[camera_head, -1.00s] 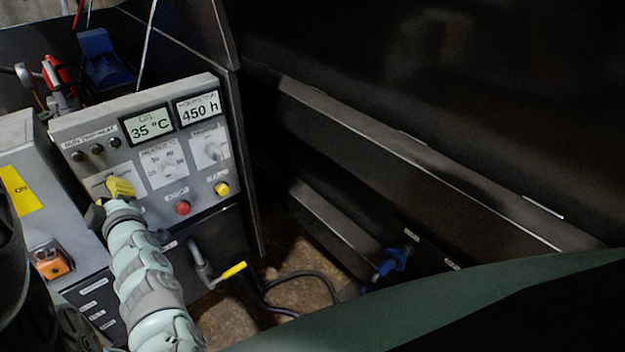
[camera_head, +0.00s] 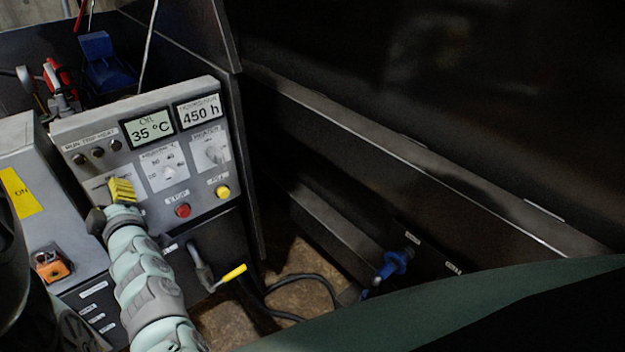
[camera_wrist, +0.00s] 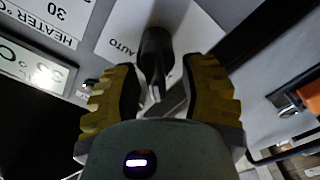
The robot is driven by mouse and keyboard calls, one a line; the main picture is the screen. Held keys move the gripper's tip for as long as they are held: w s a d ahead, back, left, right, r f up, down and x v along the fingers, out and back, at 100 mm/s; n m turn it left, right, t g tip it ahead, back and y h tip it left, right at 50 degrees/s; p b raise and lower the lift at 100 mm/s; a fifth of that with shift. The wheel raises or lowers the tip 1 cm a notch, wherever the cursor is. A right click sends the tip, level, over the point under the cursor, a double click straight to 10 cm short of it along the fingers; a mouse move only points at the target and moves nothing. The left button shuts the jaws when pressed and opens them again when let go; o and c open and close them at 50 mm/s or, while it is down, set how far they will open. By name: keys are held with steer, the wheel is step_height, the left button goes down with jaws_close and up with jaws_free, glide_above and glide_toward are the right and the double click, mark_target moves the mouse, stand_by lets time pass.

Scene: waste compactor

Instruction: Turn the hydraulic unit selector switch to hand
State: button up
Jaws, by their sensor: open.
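The selector switch (camera_wrist: 157,45) is a dark knob on a white plate marked AUTO (camera_wrist: 125,45) in the wrist view. My gripper (camera_wrist: 162,70) has two yellow ridged fingers, spread open, one on each side of the switch. I cannot tell whether either finger touches it. In the head view my gripper (camera_head: 122,190) is at the lower left of the grey control panel (camera_head: 150,205) and hides the switch. The HAND mark is not readable in either view.
The panel carries a red stop button (camera_head: 183,210), a yellow button (camera_head: 222,191), heater dials and two displays. A grey box with an orange switch (camera_head: 50,266) stands left. A yellow-handled lever (camera_head: 233,272) is below. A dark metal wall closes the right.

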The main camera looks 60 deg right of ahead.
steer(key=v, duration=1.1)
steer(key=shift+s, duration=0.3)
